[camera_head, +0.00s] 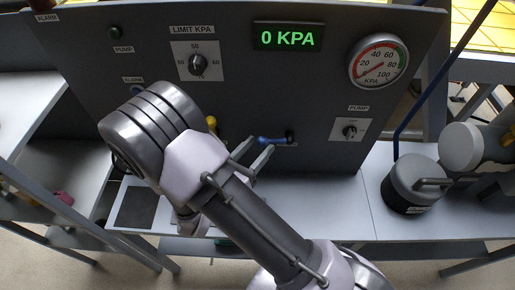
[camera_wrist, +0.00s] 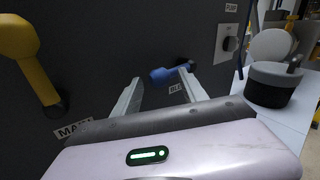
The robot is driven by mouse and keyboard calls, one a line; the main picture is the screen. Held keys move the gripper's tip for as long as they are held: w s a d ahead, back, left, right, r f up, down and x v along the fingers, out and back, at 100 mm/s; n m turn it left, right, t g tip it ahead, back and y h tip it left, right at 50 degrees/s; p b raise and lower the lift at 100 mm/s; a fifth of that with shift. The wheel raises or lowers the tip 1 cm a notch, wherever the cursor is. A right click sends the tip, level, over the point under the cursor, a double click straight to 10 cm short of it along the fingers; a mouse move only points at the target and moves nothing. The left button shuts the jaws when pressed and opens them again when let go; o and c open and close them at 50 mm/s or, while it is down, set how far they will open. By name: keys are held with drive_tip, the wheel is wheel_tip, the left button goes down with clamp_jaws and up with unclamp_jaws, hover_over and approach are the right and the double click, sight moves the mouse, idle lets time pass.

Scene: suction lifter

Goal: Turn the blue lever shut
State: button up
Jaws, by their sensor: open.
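The blue lever (camera_head: 272,140) sticks out from the dark panel, right of the yellow lever, and points left and outward from its dark pivot. In the wrist view the blue lever (camera_wrist: 170,73) shows between and just beyond the fingertips, nearer the right finger. My gripper (camera_head: 254,152) is open with nothing between its fingers, close in front of the lever. It also fills the lower part of the wrist view (camera_wrist: 160,82). Whether a finger touches the lever, I cannot tell. The label under the blue lever is partly hidden by the right finger.
A yellow lever (camera_wrist: 30,55) stands close on the left in the wrist view. The pump switch (camera_head: 349,129) and pressure gauge (camera_head: 378,62) are on the panel's right. The display (camera_head: 289,37) reads 0 KPA. A grey suction lifter (camera_head: 412,183) stands on the white bench (camera_head: 315,205).

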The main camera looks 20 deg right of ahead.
drive_tip(key=shift+w+d, duration=0.1)
drive_tip(key=shift+d, duration=0.05)
clamp_jaws()
idle(1.4)
